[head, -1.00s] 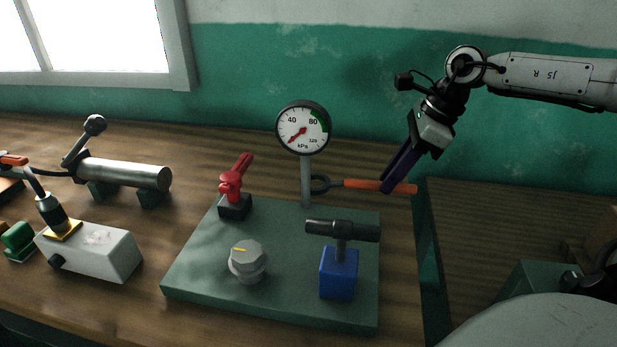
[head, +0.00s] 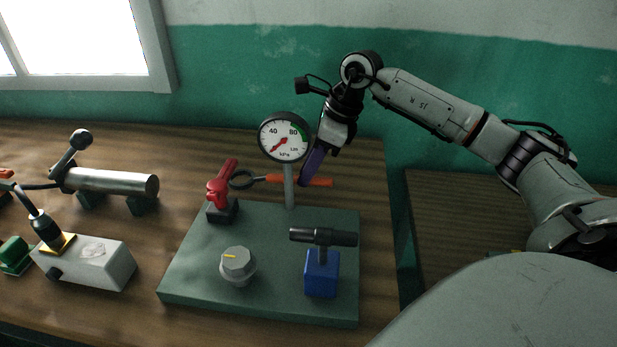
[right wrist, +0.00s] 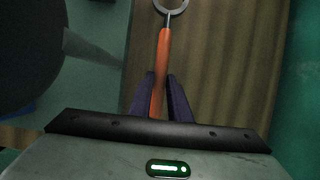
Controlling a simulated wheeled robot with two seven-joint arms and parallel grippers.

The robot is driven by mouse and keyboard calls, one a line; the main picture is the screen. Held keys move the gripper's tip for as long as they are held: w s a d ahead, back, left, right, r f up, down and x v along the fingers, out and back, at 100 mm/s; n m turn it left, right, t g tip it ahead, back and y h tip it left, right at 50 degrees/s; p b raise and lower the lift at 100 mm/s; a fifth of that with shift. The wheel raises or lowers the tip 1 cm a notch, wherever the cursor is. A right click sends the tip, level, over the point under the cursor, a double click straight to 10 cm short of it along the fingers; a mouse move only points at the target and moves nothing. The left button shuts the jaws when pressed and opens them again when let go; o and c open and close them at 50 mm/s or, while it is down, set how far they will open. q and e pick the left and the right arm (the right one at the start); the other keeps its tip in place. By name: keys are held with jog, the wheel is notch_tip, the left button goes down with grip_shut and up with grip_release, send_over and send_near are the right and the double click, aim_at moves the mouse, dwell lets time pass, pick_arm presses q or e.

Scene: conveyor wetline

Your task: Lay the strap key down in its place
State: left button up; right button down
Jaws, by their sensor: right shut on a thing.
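The strap key has an orange handle (head: 320,183) and a dark ring (head: 241,180) at its left end. My right gripper (head: 305,181) is shut on the handle and holds the key level, near the gauge post. The ring appears close beside the red valve handle (head: 220,184); I cannot tell the gap. In the right wrist view the orange handle (right wrist: 163,60) runs between the two purple fingers (right wrist: 161,95), with the ring (right wrist: 171,5) cut by the top edge. My left gripper is not in view. No marked place for the key is clearly visible.
A green board (head: 200,270) carries a pressure gauge (head: 284,137), a grey knob (head: 238,264) and a blue block with black T-handle (head: 322,272). A metal cylinder (head: 115,183) and white box (head: 95,262) stand left. Bare wooden bench (head: 190,150) lies behind the board.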

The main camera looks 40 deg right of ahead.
jog(key=shift+a+f, duration=0.1)
jog(key=shift+f, duration=1.4)
jog(key=c, duration=1.7)
grip_release()
jog(key=shift+f, duration=0.1)
jog(key=shift+o, duration=0.2)
jog(key=shift+f, duration=0.1)
jog(key=v, duration=1)
jog(key=shift+s+d+b, duration=0.25)
jog(key=shift+d+b, duration=0.15)
jog(key=shift+d, duration=0.05)
